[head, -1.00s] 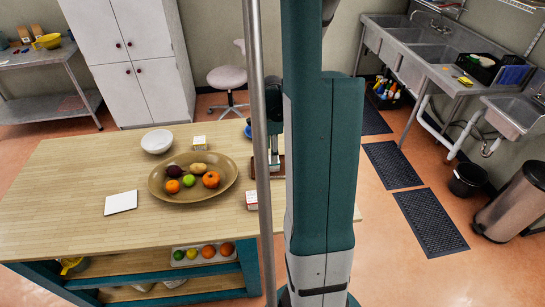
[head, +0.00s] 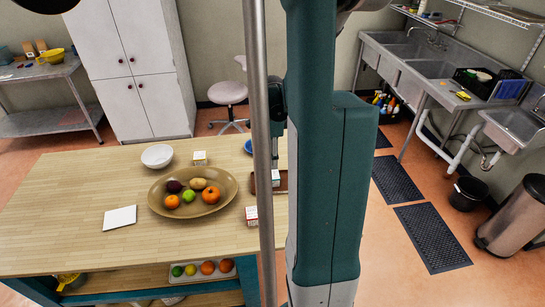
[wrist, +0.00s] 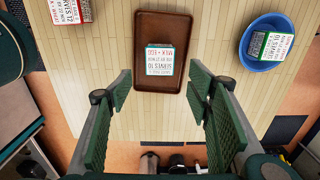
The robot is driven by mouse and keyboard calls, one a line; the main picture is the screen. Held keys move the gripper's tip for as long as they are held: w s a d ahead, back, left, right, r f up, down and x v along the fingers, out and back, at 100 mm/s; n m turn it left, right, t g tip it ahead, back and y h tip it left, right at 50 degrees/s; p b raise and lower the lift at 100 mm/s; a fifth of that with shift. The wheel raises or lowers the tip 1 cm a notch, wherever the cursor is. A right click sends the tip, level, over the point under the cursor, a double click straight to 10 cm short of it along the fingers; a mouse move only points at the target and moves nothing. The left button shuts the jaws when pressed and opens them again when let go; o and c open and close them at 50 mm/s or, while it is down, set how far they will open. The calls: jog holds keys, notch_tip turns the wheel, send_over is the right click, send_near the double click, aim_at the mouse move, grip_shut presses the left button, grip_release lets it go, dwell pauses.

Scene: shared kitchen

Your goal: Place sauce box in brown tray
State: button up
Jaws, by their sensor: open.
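The brown tray (wrist: 160,28) lies on the wooden table in the wrist view. A small white box (wrist: 160,66) with red and dark print and a green edge rests inside it; its print does not name it clearly. My gripper (wrist: 160,84) is open and empty above the tray's near part, its fingers apart on either side and clear of the box. In the head view the tray (head: 283,183) and its box (head: 275,178) are partly hidden by a pole and my arm.
A blue bowl (wrist: 276,25) holding another box (wrist: 270,45) is at the right. A red-and-white box (wrist: 66,12) is at upper left.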

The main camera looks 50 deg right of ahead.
dwell(0.5)
jog(key=w+a+r+n+t, duration=0.1)
jog(key=a+r+n, duration=0.35)
jog(key=a, duration=0.35)
jog(key=w+a+r+n+t+h, duration=0.15)
jog(key=a+r+n, duration=0.3)
jog(key=a, duration=0.45)
jog(key=w+a+r+n+t, duration=0.1)
jog(key=w+a+r+n, duration=0.1)
jog(key=a+r+n, duration=0.45)
jog(key=s+a+r+n+t, duration=0.1)
jog(key=s+a+n, duration=0.1)
jog(key=a, duration=0.5)
jog(key=s+a+n+t+y, duration=0.1)
jog(key=s+a+n, duration=0.2)
jog(key=a+n, duration=0.2)
jog(key=s+a+r+n+t, duration=0.1)
jog(key=s+a+n, duration=0.2)
jog(key=a, duration=0.8)
jog(key=shift+s+a+r+n+t, duration=0.25)
jog(key=shift+r+n+t, duration=0.1)
jog(key=shift+n, duration=0.4)
jog(key=shift+o, duration=0.5)
jog(key=shift+y, duration=0.25)
